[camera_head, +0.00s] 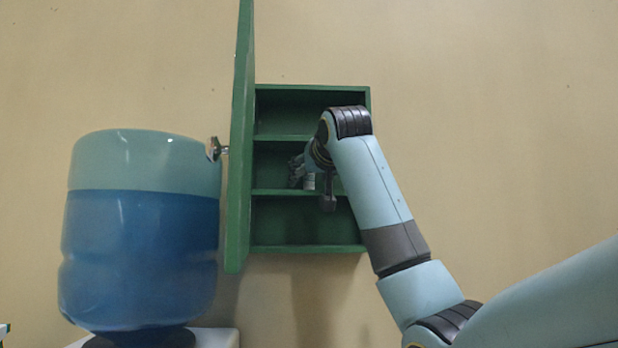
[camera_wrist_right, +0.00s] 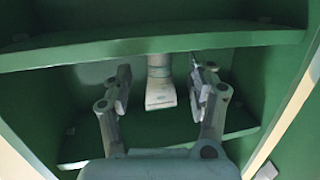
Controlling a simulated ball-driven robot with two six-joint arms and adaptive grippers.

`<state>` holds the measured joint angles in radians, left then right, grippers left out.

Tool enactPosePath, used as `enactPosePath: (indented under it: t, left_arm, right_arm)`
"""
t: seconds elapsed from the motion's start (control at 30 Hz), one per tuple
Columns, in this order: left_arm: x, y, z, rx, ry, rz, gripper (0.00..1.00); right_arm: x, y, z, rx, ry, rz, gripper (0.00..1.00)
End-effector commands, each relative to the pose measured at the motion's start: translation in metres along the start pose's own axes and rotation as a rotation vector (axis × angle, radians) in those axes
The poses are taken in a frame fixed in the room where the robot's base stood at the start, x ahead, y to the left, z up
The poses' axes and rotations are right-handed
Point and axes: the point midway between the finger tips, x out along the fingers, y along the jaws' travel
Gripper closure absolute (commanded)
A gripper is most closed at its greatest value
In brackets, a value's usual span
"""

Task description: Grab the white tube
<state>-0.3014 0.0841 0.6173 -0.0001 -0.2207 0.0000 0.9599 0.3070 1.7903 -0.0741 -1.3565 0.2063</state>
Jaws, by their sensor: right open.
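The white tube (camera_head: 310,181) is a small pale shape on the middle shelf of the green cabinet, partly hidden by my right wrist. In the right wrist view the tube (camera_wrist_right: 160,92) is white with a greyer upper part, and its top end is cut off by a shelf edge. My right gripper (camera_head: 298,170) reaches into the middle compartment. In the wrist view its two fingers (camera_wrist_right: 161,84) are open on either side of the tube, with a visible gap to each side. My left gripper is not in view.
The green cabinet (camera_head: 310,248) has three compartments; the upper and lower ones look empty. Its door (camera_head: 240,150) stands open at the left. A large blue water bottle (camera_head: 140,250) stands left of the door. The wall to the right is bare.

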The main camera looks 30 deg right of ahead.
Motion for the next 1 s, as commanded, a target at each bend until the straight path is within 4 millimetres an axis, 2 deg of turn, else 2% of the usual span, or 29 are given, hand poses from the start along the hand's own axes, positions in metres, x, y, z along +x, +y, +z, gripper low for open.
enactPosePath:
  t: [0.13, 0.37, 0.47, 0.83, 1.0]
  left_arm:
    - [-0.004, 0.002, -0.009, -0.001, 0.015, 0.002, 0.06]
    - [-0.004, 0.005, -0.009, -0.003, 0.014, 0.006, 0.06]
    - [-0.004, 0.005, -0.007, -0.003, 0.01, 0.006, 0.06]
    - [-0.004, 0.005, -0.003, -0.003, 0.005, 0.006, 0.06]
    - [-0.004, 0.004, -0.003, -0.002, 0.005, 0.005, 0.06]
  right_arm:
    - [0.017, 0.0, -0.001, 0.0, -0.001, 0.0, 0.42]
    - [0.019, 0.0, 0.0, 0.0, 0.0, 0.0, 0.42]
    - [0.019, 0.0, 0.0, 0.0, 0.0, 0.0, 0.52]
    - [0.019, 0.0, 0.0, 0.0, 0.0, 0.0, 1.0]
    - [0.019, 0.0, 0.0, 0.0, 0.0, 0.0, 1.0]
